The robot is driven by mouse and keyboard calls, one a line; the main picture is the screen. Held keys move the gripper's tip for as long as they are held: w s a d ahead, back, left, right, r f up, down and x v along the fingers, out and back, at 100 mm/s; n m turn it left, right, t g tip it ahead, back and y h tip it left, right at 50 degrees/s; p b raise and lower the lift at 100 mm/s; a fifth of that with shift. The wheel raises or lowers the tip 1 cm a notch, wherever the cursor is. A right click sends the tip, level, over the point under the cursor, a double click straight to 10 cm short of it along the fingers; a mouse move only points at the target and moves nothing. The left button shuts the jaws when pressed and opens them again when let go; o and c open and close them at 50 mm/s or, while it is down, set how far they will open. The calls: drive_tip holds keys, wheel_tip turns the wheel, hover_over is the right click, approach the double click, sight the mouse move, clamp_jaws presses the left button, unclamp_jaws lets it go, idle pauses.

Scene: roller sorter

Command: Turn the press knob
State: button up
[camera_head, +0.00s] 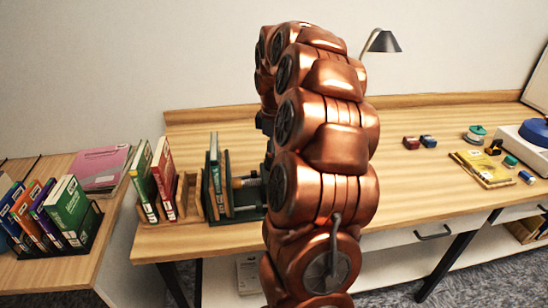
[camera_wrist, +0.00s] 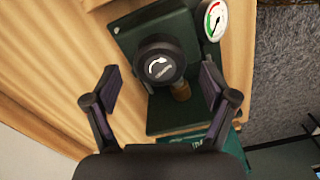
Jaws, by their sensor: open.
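The press knob (camera_wrist: 160,62) is a round black knob with a white curved arrow on its face, in the wrist view. It sits on a dark green press (camera_wrist: 160,116) on the wooden table. My gripper (camera_wrist: 157,85) is open, with one finger on each side of the knob and clear gaps to it. I cannot tell how far the fingertips are from it in depth. In the head view the press (camera_head: 250,190) is partly hidden behind my copper arm, which also hides my gripper and the knob.
A round gauge (camera_wrist: 213,20) sits beside the knob. Books (camera_head: 160,178) stand left of the press, and more books (camera_head: 65,210) fill a rack on the left table. A lamp (camera_head: 384,42) stands behind. The table (camera_head: 420,185) right of my arm is mostly clear.

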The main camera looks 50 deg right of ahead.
drive_tip(key=shift+f, duration=1.2)
drive_tip(key=c, duration=1.2)
